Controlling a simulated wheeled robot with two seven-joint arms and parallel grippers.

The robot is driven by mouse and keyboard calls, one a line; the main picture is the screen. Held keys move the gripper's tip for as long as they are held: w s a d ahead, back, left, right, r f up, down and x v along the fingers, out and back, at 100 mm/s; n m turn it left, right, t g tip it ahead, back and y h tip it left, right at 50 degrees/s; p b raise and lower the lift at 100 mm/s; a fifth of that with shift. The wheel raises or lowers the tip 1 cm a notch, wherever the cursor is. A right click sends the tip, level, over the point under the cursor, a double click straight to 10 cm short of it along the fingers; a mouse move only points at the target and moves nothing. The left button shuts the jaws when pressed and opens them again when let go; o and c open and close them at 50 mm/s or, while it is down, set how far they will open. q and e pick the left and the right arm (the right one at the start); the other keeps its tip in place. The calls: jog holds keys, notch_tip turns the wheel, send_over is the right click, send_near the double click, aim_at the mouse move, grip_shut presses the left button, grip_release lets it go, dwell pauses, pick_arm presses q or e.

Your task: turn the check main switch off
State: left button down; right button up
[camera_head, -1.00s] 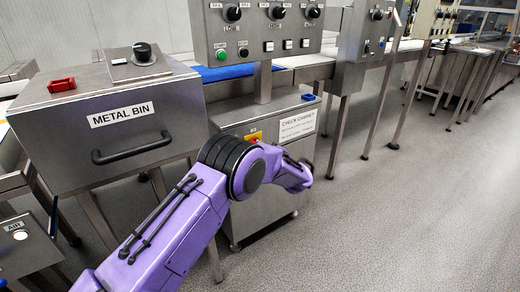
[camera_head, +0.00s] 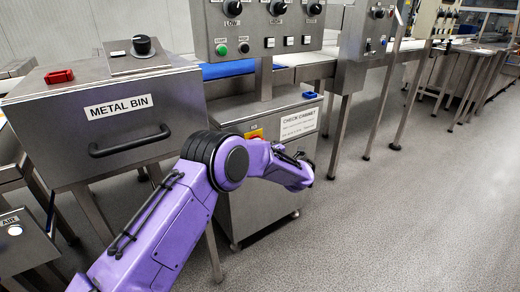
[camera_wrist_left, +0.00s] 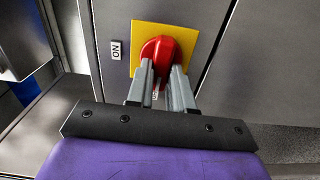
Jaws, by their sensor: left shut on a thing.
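The check main switch is a red rotary knob (camera_wrist_left: 160,52) on a yellow plate (camera_wrist_left: 182,40), on the grey front of the check cabinet. In the left wrist view my left gripper (camera_wrist_left: 161,82) is shut on the red knob, one finger on each side of it. An "ON" label (camera_wrist_left: 115,50) sits left of the plate. In the head view the yellow plate (camera_head: 255,134) shows just above my purple forearm, which hides most of the switch and the left fingers. The check cabinet (camera_head: 265,212) carries a white label. My right gripper is not in view.
A metal bin (camera_head: 135,125) with a black handle stands left of the cabinet. A control panel (camera_head: 265,30) with black knobs and buttons is above the cabinet, by a blue conveyor belt (camera_head: 228,70). The grey floor to the right is open.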

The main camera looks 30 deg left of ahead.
pick_arm(q)
jog(key=shift+f, duration=0.15)
dwell(0.4)
jog(key=c, duration=1)
grip_release()
jog(key=shift+d, duration=0.1)
jog(key=p+v, duration=0.1)
jog(key=v, duration=0.9)
jog(key=shift+s+d+p, duration=0.2)
jog(key=shift+p, duration=0.2)
